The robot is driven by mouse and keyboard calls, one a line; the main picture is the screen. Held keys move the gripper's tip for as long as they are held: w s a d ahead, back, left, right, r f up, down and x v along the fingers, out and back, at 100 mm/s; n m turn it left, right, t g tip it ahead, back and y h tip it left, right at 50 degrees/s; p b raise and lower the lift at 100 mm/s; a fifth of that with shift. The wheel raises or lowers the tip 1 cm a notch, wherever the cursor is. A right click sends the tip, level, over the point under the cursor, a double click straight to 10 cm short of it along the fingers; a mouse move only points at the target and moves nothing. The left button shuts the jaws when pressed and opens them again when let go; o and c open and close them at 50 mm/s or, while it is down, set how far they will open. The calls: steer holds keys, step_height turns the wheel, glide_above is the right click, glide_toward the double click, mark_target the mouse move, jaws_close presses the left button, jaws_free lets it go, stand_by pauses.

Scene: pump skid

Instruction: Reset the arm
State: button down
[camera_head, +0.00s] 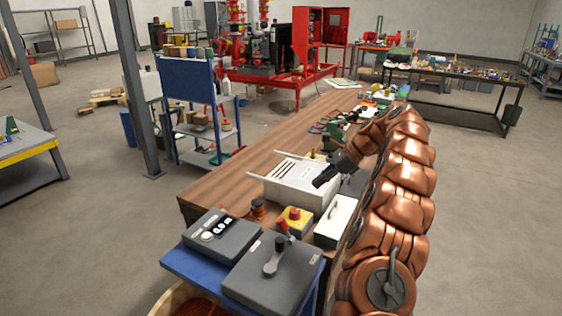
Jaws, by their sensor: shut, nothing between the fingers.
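My copper-coloured arm (405,170) rises along the right side of the wooden workbench (222,185), bends at the top and reaches back down over the bench. My gripper (318,182) is dark and small in view, and points down and left. It is over or just beside the right part of a white slotted box (297,183). It looks shut with nothing held. I cannot tell whether its tips touch the box.
A yellow box with a red button (294,220), a grey box with a lever (272,268) and a grey meter box (218,235) stand at the near end. Small items crowd the far bench. A blue-panelled cart (187,80) and a steel post (138,90) stand left.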

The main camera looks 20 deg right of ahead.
steer(key=s+a+r+n+g, duration=0.25)
steer(key=s+a+n, duration=0.2)
steer(key=a, duration=0.45)
steer(key=s+a+r+n+g, duration=0.1)
steer(key=s+a+r+n, duration=0.4)
steer(key=a, duration=0.5)
steer(key=s+a+f+n+h, duration=0.1)
steer(key=s+a+n+h, duration=0.15)
steer(key=s, duration=0.45)
steer(key=s+a+f+n+h, duration=0.1)
steer(key=s+a+n, duration=0.25)
steer(key=s, duration=0.35)
steer(key=s+d+f+n+h, duration=0.1)
steer(key=s+f+n+h, duration=0.1)
steer(key=s, duration=0.9)
steer(key=s+d+f+n+g+h, duration=0.1)
steer(key=s+f+n, duration=0.4)
steer(key=s, duration=0.6)
steer(key=shift+s+d+f+h, duration=0.3)
steer(key=shift+s+d+h, duration=0.05)
steer(key=shift+d+h, duration=0.4)
